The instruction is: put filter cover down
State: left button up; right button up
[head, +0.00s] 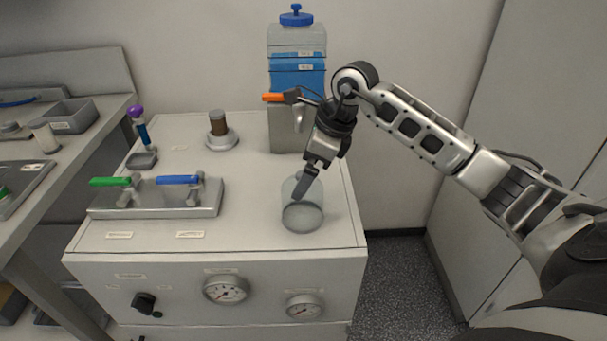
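A clear, see-through cylinder (302,216), which looks like the filter cover, is upright at the right of the white cabinet top (250,234). A grey disc shows through its lower part. My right gripper (301,193) points down at it from above, and its dark fingers overlap the cylinder's upper part. The fingers are seen nearly edge-on, so I cannot tell whether they are closed on its wall. I also cannot tell whether the cylinder's bottom touches the cabinet top. My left gripper is not in view.
A metal valve block with a green handle (111,181) and a blue handle (179,180) stands left of the cylinder. A tall container with blue liquid (297,76) and an orange handle (273,97) is behind. A brown-topped round fitting (218,124) stands at the back.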

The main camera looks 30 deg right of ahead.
jog(key=v, duration=0.9)
jog(key=shift+d+r, duration=0.15)
jog(key=shift+r, duration=0.2)
jog(key=shift+s, duration=0.1)
